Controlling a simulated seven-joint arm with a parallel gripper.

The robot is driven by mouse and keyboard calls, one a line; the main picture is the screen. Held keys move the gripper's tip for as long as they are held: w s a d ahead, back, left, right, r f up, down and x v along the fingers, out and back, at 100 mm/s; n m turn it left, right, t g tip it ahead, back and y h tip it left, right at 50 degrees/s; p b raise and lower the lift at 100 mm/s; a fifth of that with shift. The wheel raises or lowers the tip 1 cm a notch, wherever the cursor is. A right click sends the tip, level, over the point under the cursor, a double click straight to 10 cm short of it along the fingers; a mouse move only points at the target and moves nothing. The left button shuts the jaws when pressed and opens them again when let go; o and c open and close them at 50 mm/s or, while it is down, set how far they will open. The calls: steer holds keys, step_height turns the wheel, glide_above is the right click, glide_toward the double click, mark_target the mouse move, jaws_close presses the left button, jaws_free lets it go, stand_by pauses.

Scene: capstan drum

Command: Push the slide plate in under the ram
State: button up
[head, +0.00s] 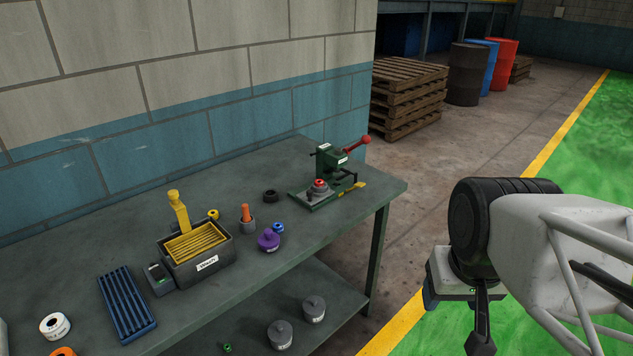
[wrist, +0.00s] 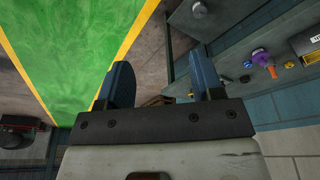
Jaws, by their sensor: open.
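A small green press (head: 332,165) with a red-knobbed lever (head: 357,144) stands near the far right end of the workbench. At its foot is a green base on which a grey round piece with a red top (head: 319,186) sits, in front of and to the left of the press column. I cannot clearly tell the slide plate apart from this base. My gripper (wrist: 160,85) is open and empty, with two blue fingers in the wrist view. In the head view my arm is right of the bench, over the floor, well apart from the press. The press is not clear in the wrist view.
The bench (head: 225,290) also holds a black ring (head: 270,196), a purple knobbed piece (head: 268,240), an orange peg in a grey cup (head: 246,218), a grey bin (head: 208,275) and a blue ribbed tray (head: 126,303). Grey canisters (head: 313,309) stand on the lower shelf. A wall runs behind.

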steer(key=shift+c, duration=0.8)
steer(key=shift+w+a+r, duration=0.1)
steer(key=shift+w+r, duration=0.15)
steer(key=shift+w, duration=0.3)
steer(key=w+a+r+g, duration=0.1)
steer(key=w+a, duration=0.3)
steer(key=w, duration=1.1)
steer(key=w+a+r, duration=0.1)
steer(key=w+a, duration=0.3)
steer(key=w, duration=1.1)
steer(key=shift+g, duration=0.8)
steer(key=w+a+f, duration=0.5)
steer(key=w, duration=0.3)
steer(key=w+a+f, duration=0.5)
steer(key=w, duration=0.4)
steer(key=w+a+f, duration=0.4)
steer(key=w+a, duration=0.1)
steer(key=w, duration=0.4)
steer(key=shift+w+a+f, duration=0.15)
steer(key=shift+w+f, duration=0.05)
steer(key=shift+f, duration=0.2)
steer(key=shift+w+a+f, duration=0.25)
steer(key=shift+f, duration=0.05)
